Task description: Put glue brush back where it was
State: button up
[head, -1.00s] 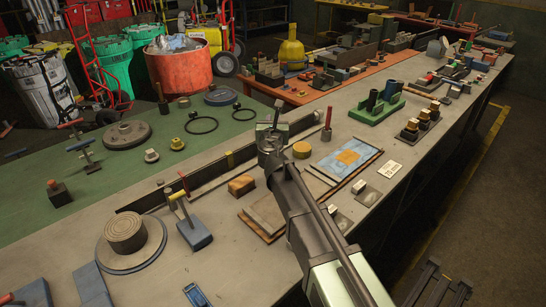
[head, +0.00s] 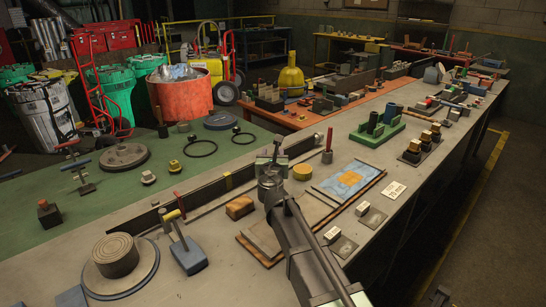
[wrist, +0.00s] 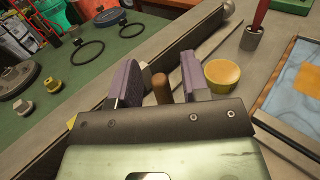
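My gripper (head: 272,160) is above the bench, left of the yellow round tub (head: 302,172). In the wrist view its two purple-grey fingers (wrist: 161,78) stand around a brown, round-ended wooden handle (wrist: 161,90), which I take to be the glue brush. The handle's lower part is hidden behind the gripper body, and its bristles are not visible. A red-handled tool stands upright in a small grey holder (head: 327,156) beyond the tub. It also shows in the wrist view (wrist: 252,38).
A wooden block (head: 240,207) lies left of my arm. A blue sheet with an orange patch (head: 348,182) lies to the right. A long dark rail (head: 150,218) runs along the bench. A blue-based tool (head: 188,256) and a ringed round block (head: 116,255) stand front left.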

jog(key=shift+r, duration=0.15)
jog(key=shift+s, duration=0.25)
jog(key=s, duration=1.1)
jog(key=shift+s, duration=0.25)
jog(key=shift+d, duration=0.15)
